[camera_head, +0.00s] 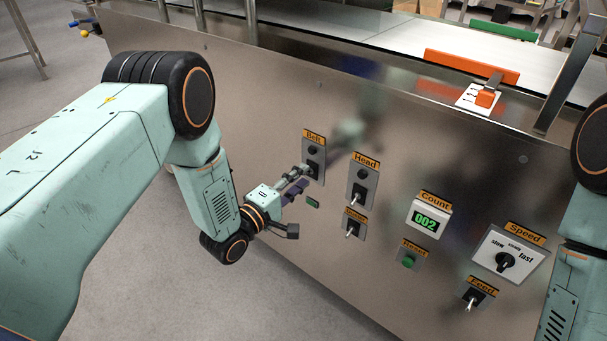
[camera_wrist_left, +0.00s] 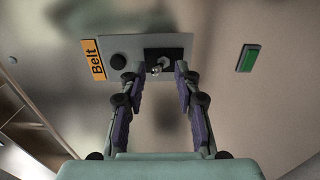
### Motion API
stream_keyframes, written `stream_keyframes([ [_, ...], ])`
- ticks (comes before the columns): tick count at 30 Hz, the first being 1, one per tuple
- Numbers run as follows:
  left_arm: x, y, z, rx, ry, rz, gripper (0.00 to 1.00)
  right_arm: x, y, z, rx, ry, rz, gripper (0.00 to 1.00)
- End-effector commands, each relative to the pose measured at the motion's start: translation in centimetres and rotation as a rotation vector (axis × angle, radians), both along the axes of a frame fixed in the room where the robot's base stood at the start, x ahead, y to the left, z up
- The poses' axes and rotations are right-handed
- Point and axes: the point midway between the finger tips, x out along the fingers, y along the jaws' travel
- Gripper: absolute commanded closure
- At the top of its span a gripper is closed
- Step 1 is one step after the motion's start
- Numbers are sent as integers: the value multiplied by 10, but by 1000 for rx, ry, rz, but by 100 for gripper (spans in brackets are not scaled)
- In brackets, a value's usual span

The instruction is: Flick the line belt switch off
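The belt switch is a metal toggle on a grey plate (camera_head: 313,152) under an orange "Belt" label (camera_head: 314,136), on the upright steel panel. My left gripper (camera_head: 302,172) is at the lower part of this plate and partly hides the toggle in the head view. In the left wrist view the toggle (camera_wrist_left: 158,66) stands in a black square, between the two fingertips of my left gripper (camera_wrist_left: 157,72). The fingers are open, with a gap on either side of the toggle. A round black button or lamp (camera_wrist_left: 118,61) is beside it. My right gripper is out of view.
The Head switch (camera_head: 359,190) is just right of the Belt plate, with another toggle (camera_head: 353,226) below it. A small green indicator (camera_head: 312,203) is close by the left gripper. The Count display (camera_head: 428,222) reads 002. The Speed dial (camera_head: 505,261) is further right.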

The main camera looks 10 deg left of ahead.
Motion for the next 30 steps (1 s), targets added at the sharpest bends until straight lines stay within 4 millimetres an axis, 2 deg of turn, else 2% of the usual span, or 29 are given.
stream_keyframes([
  [21, 0, 0, -20, 0, 1, 0, 68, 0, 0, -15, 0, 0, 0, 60],
  [30, -3, 1, -16, 0, 1, 1, 68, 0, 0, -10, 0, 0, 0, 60],
])
